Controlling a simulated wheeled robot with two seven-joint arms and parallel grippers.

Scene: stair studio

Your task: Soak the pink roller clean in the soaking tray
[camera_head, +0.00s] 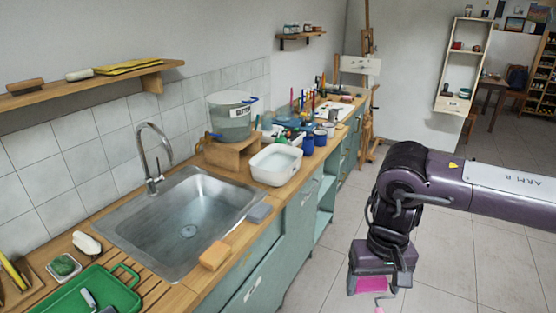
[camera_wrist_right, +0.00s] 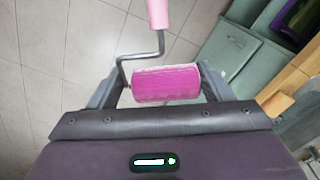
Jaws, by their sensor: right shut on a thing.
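The pink roller (camera_wrist_right: 166,84) has a magenta cylinder, a bent metal rod and a pale pink handle. My right gripper (camera_wrist_right: 160,92) is shut on its cylinder, with one finger at each side. In the head view the right gripper (camera_head: 370,282) hangs over the floor, right of the counter, and part of the pink roller (camera_head: 367,284) shows below it. A white rectangular tub (camera_head: 276,165), which looks like the soaking tray, stands on the counter beyond the sink; its contents are hard to make out. My left gripper is not in view.
The steel sink (camera_head: 185,232) with its tall tap (camera_head: 150,160) fills the near counter. A lidded bucket (camera_head: 230,116) stands on a wooden riser behind the tub. Floor around my right arm is clear.

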